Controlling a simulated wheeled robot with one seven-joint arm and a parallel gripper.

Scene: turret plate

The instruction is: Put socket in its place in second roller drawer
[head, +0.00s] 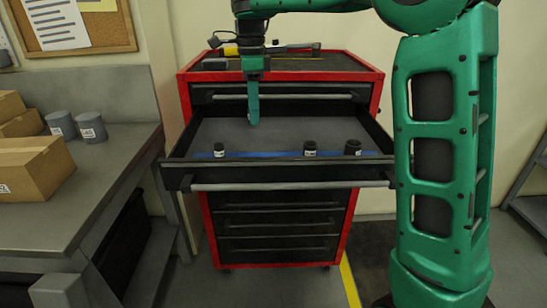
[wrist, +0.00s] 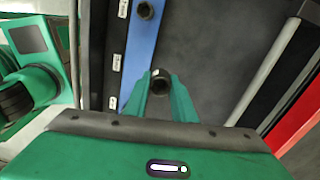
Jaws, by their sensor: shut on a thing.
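The second roller drawer (head: 290,186) is pulled open, with a grey floor and a blue strip (head: 265,154) along its front. My gripper (head: 253,121) points down over the drawer, behind the strip, between the left and middle sockets. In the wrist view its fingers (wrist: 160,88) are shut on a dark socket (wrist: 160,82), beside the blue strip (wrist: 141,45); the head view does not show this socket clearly. Dark sockets stand on the strip at the left (head: 219,149), middle right (head: 310,148) and far right (head: 352,147). Its height above the floor is unclear.
White labels (wrist: 117,62) lie along the drawer's front edge, some beside bare strip. The shut top drawer (head: 280,97) is behind my gripper. Tools (head: 265,49) lie on the cabinet top. A workbench (head: 95,150) with boxes and grey cylinders stands left. The drawer's rear floor is clear.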

